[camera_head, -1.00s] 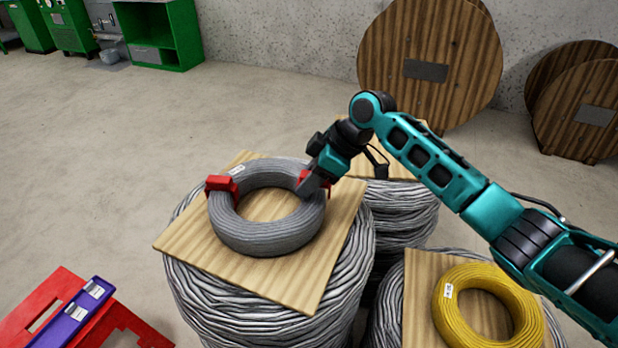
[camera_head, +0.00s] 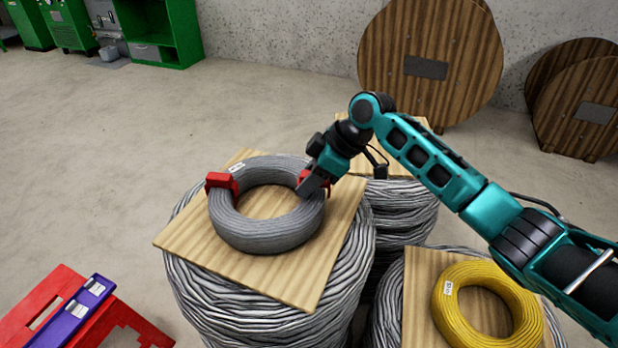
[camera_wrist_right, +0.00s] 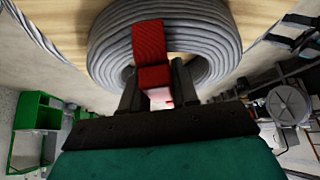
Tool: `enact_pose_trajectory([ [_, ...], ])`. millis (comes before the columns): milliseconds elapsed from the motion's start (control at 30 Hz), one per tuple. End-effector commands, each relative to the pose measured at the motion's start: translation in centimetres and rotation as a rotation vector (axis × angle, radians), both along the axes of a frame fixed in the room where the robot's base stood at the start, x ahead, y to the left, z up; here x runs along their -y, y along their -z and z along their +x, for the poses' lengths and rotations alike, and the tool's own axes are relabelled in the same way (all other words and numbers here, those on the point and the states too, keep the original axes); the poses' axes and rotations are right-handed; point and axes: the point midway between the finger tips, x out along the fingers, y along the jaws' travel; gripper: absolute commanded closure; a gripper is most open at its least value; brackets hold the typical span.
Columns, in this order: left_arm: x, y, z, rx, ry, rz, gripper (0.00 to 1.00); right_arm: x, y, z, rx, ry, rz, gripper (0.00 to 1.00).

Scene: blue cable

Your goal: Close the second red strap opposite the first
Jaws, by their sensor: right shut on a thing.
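A grey cable coil (camera_head: 248,232) lies flat on a wooden board (camera_head: 297,284) on top of a large cable drum. The first red strap (camera_head: 221,184) sits around the coil's left side. The second red strap (camera_head: 318,180) is on the opposite, right side, partly hidden by my right gripper (camera_head: 306,188). In the right wrist view the strap (camera_wrist_right: 149,42) crosses the coil (camera_wrist_right: 205,35), and its red block lies between the fingers of my right gripper (camera_wrist_right: 158,85). The right gripper is shut on this strap. My left gripper is out of view.
A yellow coil (camera_head: 452,311) lies on another board at the lower right. Wooden reels (camera_head: 430,35) stand along the back wall. The floor at the left is open.

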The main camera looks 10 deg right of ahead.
Motion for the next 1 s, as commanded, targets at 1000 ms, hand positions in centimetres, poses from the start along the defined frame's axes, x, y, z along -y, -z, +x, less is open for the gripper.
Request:
enact_pose_trajectory([
  [1000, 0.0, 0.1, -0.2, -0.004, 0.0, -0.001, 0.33, 0.0, -1.1, 0.1, 0.003, -0.001, 0.001, 0.33],
])
